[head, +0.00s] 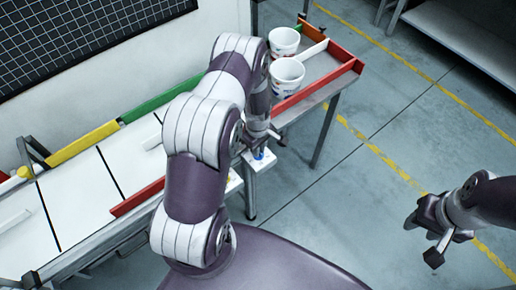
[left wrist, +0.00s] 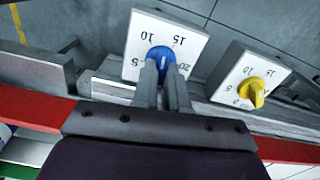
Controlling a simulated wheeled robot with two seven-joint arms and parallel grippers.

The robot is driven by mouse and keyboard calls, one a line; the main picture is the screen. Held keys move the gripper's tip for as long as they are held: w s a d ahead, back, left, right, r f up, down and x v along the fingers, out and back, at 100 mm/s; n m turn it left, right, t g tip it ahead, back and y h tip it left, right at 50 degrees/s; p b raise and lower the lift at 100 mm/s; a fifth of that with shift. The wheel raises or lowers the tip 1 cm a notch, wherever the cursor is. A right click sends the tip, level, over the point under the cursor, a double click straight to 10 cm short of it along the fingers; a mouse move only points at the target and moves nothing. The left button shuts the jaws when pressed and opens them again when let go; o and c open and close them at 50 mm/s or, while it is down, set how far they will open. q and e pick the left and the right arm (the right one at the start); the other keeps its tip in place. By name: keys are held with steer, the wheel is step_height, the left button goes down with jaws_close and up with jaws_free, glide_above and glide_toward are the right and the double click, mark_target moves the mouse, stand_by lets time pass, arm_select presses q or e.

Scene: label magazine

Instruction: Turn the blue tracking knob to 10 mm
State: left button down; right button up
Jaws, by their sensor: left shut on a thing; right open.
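The blue knob (left wrist: 161,55) sits on a white dial plate (left wrist: 190,42) with marks 5, 10, 15 and 20, seen upside down in the left wrist view. My left gripper (left wrist: 162,70) is shut on the blue knob, with one finger on each side. The fingers cover part of the knob, and I cannot tell which mark it points to. In the head view the blue knob (head: 259,155) shows just below my left gripper (head: 258,146). My right gripper (head: 432,240) is open and empty, over the floor at the right.
A yellow knob (left wrist: 253,92) on a similar white dial plate (left wrist: 236,70) stands to the right of the blue one in the left wrist view. A red rail (left wrist: 30,106) runs alongside. Two white buckets (head: 286,76) stand at the conveyor's far end.

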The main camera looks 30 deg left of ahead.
arm_select(q)
steer(key=n, duration=0.3)
steer(key=shift+n+b, duration=0.3)
steer(key=shift+n, duration=0.1)
steer(key=shift+s+n+b, duration=0.1)
steer(key=shift+n+b, duration=0.2)
steer(key=shift+n, duration=1.6)
steer(key=c, duration=1.2)
jaws_free()
steer(key=shift+o, duration=0.2)
step_height(320, 180, up, 13)
steer(key=b, duration=0.1)
steer(key=shift+f, duration=0.15)
